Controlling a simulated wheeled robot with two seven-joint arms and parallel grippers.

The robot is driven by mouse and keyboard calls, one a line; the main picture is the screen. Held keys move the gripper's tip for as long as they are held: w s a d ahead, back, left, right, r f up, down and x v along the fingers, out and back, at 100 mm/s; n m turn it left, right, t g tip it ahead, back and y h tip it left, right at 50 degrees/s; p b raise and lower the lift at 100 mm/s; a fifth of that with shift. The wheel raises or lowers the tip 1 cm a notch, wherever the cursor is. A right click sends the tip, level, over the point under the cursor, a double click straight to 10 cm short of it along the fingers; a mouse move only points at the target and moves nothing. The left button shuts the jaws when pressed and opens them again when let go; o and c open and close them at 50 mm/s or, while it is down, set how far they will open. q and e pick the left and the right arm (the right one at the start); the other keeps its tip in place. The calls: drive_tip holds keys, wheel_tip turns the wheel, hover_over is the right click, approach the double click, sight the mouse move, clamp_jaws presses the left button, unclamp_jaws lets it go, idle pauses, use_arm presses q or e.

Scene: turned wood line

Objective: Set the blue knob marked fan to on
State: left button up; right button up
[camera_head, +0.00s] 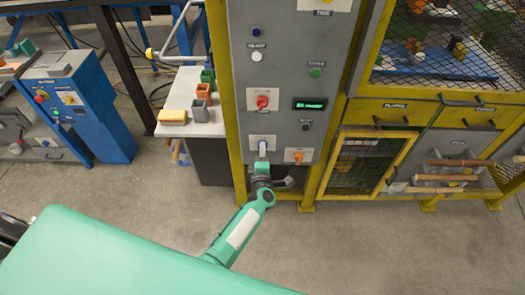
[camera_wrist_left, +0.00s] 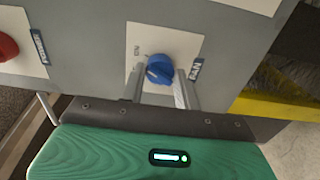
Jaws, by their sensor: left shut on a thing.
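The blue knob (camera_wrist_left: 159,69) sits on a white plate on the grey panel, with a dark fan label (camera_wrist_left: 196,69) beside it in the left wrist view. In the head view the knob (camera_head: 262,147) is small and partly hidden by my gripper. My left gripper (camera_wrist_left: 162,84) has one finger on each side of the knob and is shut on it. It also shows low on the panel in the head view (camera_head: 262,160). Small print beside the knob is too small to read, and I cannot tell which setting it points to. My right gripper is not in view.
On the panel, a red knob (camera_head: 263,102) is above, an orange knob (camera_head: 298,156) is to the right, and a green display (camera_head: 310,104) is at upper right. Yellow frame posts edge the panel. A small table (camera_head: 180,130) with blocks and cups stands left.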

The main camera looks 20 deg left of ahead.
use_arm(q)
drive_tip(key=shift+m, duration=0.5)
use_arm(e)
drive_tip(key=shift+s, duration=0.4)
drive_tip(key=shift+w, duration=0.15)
use_arm(q)
drive_tip(key=o, duration=1)
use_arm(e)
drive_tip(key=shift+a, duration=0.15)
use_arm(q)
drive_tip(key=shift+s, duration=0.1)
drive_tip(key=v, duration=1.3)
drive_tip(key=shift+s+d+b, duration=0.1)
drive_tip(key=shift+s+b, duration=0.2)
drive_tip(key=shift+b, duration=0.1)
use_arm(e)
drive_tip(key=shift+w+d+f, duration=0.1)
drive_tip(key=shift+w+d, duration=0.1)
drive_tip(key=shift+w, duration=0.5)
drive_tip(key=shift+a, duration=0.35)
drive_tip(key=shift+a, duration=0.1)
